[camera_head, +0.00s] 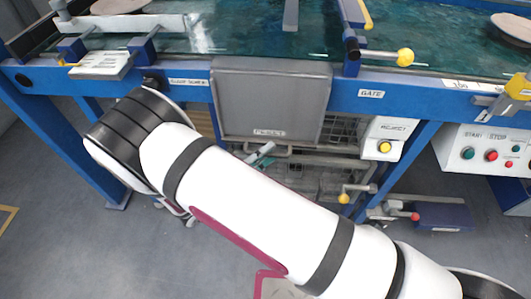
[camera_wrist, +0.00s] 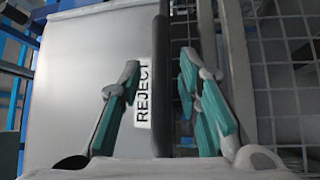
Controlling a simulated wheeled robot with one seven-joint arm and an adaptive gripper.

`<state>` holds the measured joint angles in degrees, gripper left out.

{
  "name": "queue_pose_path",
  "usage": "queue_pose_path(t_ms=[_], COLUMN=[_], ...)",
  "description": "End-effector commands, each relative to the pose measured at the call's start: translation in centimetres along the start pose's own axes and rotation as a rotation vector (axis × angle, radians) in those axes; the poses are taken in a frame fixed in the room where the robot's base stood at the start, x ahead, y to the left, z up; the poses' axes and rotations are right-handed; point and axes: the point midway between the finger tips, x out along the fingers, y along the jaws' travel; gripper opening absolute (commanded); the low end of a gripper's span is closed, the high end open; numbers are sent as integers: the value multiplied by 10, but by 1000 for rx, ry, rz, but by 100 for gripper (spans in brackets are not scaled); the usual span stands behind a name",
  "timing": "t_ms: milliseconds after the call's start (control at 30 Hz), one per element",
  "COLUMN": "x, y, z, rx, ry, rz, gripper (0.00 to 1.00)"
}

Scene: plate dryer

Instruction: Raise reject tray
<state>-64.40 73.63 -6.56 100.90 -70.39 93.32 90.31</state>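The reject tray is a grey panel (camera_head: 270,98) labelled REJECT, hanging upright under the front rail in the head view. In the wrist view its light face (camera_wrist: 85,85) fills the left, with a dark edge strip beside the label. My gripper (camera_wrist: 159,62) has its teal fingers spread apart, one over the panel face by the label and the other past the dark edge. In the head view my gripper (camera_head: 262,153) is just below the panel's lower edge, partly hidden by my arm. I cannot tell whether either finger touches the panel.
A wire rack (camera_head: 340,130) lies behind and right of the panel; its grid (camera_wrist: 285,80) shows in the wrist view. A REJECT box with a yellow button (camera_head: 384,147) sits to the right. A yellow-knobbed lever (camera_head: 344,197) stands below. The blue frame rail (camera_head: 420,88) runs above.

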Motion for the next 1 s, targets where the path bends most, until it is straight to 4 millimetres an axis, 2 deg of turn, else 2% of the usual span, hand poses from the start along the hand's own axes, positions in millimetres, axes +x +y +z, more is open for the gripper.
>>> queue_pose_path(t_ms=[67, 200, 233, 667, 867, 1000], x=[0, 0, 0, -6, -20, -34], y=[0, 0, 0, 8, 24, 41], z=[0, 0, 0, 4, 18, 31], rx=[0, 0, 0, -23, -95, -173], ry=[0, 0, 0, 1, 2, 2], rz=[0, 0, 1, -20, -93, -174], gripper=[31, 2, 0, 0, 0, 0])
